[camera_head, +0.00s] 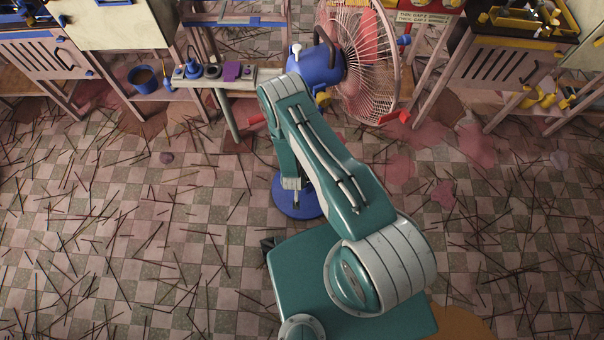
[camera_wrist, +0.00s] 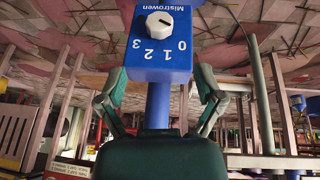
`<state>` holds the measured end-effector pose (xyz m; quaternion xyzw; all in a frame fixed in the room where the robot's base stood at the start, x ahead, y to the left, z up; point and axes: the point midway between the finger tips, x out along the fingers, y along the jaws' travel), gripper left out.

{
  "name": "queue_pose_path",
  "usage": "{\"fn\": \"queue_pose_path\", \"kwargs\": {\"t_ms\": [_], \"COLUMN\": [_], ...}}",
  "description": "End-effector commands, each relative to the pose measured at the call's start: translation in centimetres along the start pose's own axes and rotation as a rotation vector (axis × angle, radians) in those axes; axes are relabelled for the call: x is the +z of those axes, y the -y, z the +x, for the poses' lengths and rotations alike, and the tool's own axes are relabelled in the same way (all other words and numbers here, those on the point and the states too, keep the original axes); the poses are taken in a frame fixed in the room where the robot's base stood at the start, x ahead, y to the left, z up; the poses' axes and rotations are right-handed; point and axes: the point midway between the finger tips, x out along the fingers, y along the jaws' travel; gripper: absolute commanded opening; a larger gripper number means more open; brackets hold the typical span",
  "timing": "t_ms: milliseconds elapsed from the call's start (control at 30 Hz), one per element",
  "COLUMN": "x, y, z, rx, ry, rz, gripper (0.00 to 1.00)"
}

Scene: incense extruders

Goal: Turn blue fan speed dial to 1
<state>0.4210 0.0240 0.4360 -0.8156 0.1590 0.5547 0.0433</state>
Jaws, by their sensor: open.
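The fan (camera_head: 365,62) has a pinkish wire cage, a blue motor housing (camera_head: 318,67) and a round blue base (camera_head: 298,203) on the floor. In the wrist view, which looks upside down, its blue control box (camera_wrist: 158,70) carries a white dial (camera_wrist: 160,25) and the numbers 0, 1, 2, 3. A dark mark shows on the dial, but I cannot tell which number it points to. My gripper (camera_wrist: 157,92) is open, its fingers apart on either side of the box, with the dial beyond the fingertips. In the head view my arm hides the box and gripper.
A narrow bench (camera_head: 240,83) with small blue and purple items stands left of the fan. A blue bucket (camera_head: 144,79) sits further left. Wooden racks stand at both sides.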

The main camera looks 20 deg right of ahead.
Motion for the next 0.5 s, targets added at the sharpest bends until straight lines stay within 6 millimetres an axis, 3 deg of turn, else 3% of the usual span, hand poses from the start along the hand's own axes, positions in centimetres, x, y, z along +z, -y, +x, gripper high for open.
{"fn": "queue_pose_path", "kwargs": {"t_ms": [500], "x": [0.1], "y": [0.0], "z": [7.7], "rx": [0.0], "ry": [0.002], "rz": [0.002], "gripper": [0.86]}}
